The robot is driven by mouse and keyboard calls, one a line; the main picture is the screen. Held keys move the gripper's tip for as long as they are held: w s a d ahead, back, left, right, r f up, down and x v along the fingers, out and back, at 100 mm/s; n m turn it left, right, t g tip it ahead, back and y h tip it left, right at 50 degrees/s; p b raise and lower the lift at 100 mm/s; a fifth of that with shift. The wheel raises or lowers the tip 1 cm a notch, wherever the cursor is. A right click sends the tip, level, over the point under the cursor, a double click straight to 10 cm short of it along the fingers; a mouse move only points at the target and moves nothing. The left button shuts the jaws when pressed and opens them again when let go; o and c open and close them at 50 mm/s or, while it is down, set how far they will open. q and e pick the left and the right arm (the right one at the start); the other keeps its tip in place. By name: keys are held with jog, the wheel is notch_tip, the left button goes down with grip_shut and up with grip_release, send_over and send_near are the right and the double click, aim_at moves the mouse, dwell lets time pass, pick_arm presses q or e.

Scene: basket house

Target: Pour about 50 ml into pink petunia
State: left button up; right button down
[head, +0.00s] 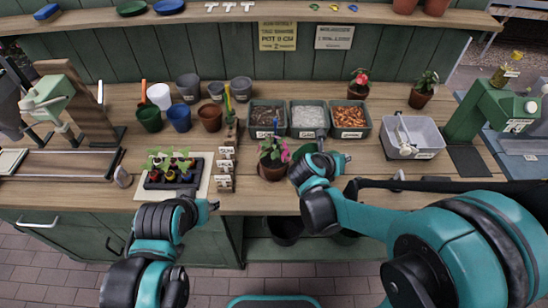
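The pink petunia (273,151) stands upright in a brown pot (272,170) near the front edge of the bench, centre. My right gripper (338,160) is just right of it, low over the bench. A green rounded thing (303,151) shows partly behind the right gripper; it may be a watering vessel, but most of it is hidden. I cannot tell whether the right fingers hold it. My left gripper (210,206) is at the front edge, below the seedling tray, with nothing visible in it; its fingers are too small to read.
A seedling tray (148,184) and a labelled wooden rack (226,172) stand left of the petunia. Bins of soil (255,124), gravel (298,129) and bark (361,132) stand behind it. A grey tub (428,141) is at right. Two potted plants (359,89) (421,98) stand at the back.

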jog(key=shift+d, duration=0.1)
dwell(0.3)
jog(key=f, duration=0.1)
jog(key=d+f+m+y+b, duration=0.1)
jog(key=d+f+y, duration=0.1)
jog(key=shift+s+d+f, duration=0.15)
jog(key=shift+s+f, duration=0.15)
jog(key=shift+f, duration=0.05)
jog(key=shift+s+d+f+m+y+b, duration=0.15)
jog(key=shift+f+m+y+b, duration=0.2)
jog(key=shift+f+y, duration=0.2)
jog(key=shift+w+d+f+m+y+b, duration=0.1)
jog(key=shift+d+f+m+y+b, duration=0.05)
jog(key=shift+f+m+y+b, duration=0.3)
dwell(1.2)
